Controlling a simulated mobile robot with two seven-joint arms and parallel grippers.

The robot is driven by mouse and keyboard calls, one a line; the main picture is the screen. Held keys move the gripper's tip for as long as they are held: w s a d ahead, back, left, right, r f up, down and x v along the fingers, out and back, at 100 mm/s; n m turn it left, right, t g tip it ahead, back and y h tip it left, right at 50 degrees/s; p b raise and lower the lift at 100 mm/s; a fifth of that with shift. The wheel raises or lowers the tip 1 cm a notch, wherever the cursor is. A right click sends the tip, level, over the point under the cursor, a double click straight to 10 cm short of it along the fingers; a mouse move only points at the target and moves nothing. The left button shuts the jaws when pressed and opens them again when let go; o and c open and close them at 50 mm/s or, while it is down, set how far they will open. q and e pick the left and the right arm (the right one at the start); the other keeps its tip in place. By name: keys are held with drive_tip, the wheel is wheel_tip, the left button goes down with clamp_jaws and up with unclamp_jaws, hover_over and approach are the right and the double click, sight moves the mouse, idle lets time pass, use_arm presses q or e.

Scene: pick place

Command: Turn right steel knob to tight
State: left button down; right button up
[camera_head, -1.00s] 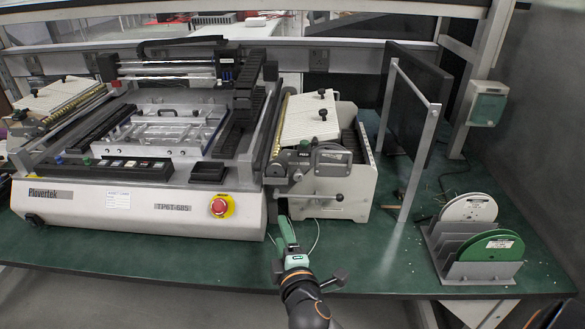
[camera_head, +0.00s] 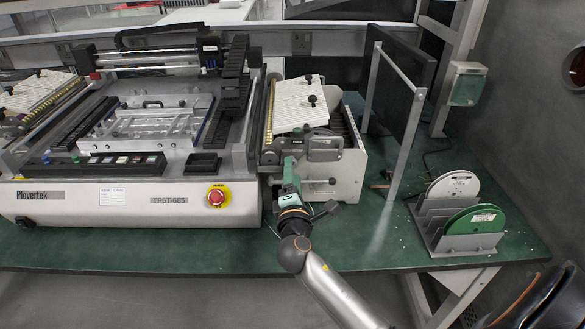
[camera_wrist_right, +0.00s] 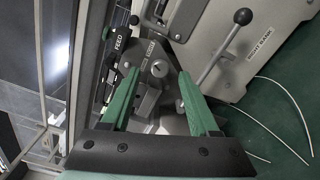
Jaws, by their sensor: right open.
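My right gripper (camera_head: 289,166) reaches up to the feeder unit at the right side of the white Plovertek machine. In the right wrist view its two green fingers (camera_wrist_right: 158,75) are spread apart. A small round steel knob (camera_wrist_right: 160,68) shows between the fingertips, on the grey feeder bracket. A steel block-shaped grip (camera_wrist_right: 147,99) lies nearer, also between the fingers. I see no finger closed on either. I cannot tell which steel part is the right knob. In the head view the gripper hides this area. My left gripper is not in view.
A lever with a black ball (camera_wrist_right: 243,17) stands just right of the fingers in the wrist view. A red emergency button (camera_head: 215,196) is on the machine front. A rack with two reels (camera_head: 468,230) stands at right. Thin white cables (camera_wrist_right: 270,125) lie on the green table.

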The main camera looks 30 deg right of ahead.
drive_tip(key=shift+x, duration=1.5)
drive_tip(key=shift+c, duration=0.2)
clamp_jaws()
